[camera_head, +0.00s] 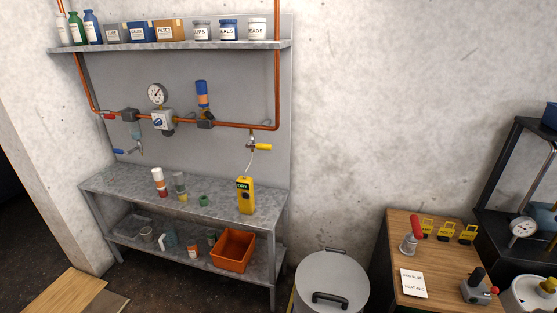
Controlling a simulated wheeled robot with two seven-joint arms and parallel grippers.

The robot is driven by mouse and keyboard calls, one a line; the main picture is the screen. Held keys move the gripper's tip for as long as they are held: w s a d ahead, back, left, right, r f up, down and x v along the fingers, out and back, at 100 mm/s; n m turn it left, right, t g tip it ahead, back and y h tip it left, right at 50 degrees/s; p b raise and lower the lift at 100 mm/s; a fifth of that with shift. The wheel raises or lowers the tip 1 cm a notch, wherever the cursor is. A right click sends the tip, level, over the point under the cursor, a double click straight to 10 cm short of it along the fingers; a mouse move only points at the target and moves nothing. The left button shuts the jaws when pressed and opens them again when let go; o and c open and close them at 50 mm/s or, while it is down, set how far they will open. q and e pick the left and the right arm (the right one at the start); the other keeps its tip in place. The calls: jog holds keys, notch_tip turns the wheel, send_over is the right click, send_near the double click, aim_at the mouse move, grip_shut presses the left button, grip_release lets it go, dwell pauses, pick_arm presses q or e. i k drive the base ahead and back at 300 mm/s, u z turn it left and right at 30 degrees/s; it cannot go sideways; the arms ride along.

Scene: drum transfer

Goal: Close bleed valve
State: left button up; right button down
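Copper pipework runs along the grey wall panel. A small valve with a yellow handle (263,147) hangs below the pipe at the right; its handle points to the right. A thin light tube runs down from it toward a yellow device marked DRY (245,196) on the bench. A tap with a blue handle (119,151) hangs low at the left, and a red handle (109,116) is on the pipe at the far left. No label shows which one is the bleed valve. Neither of my grippers is in view.
A metal bench (135,183) stands below the pipes with several small containers on it. An orange bin (232,249) is on its lower shelf. A lidded drum (330,275) stands at the bench's right. A wooden table (400,225) with tools is further right.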

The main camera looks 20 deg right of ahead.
aim_at(259, 146)
jog(key=u, duration=0.7)
jog(key=i, duration=1.45)
jog(key=z, duration=0.8)
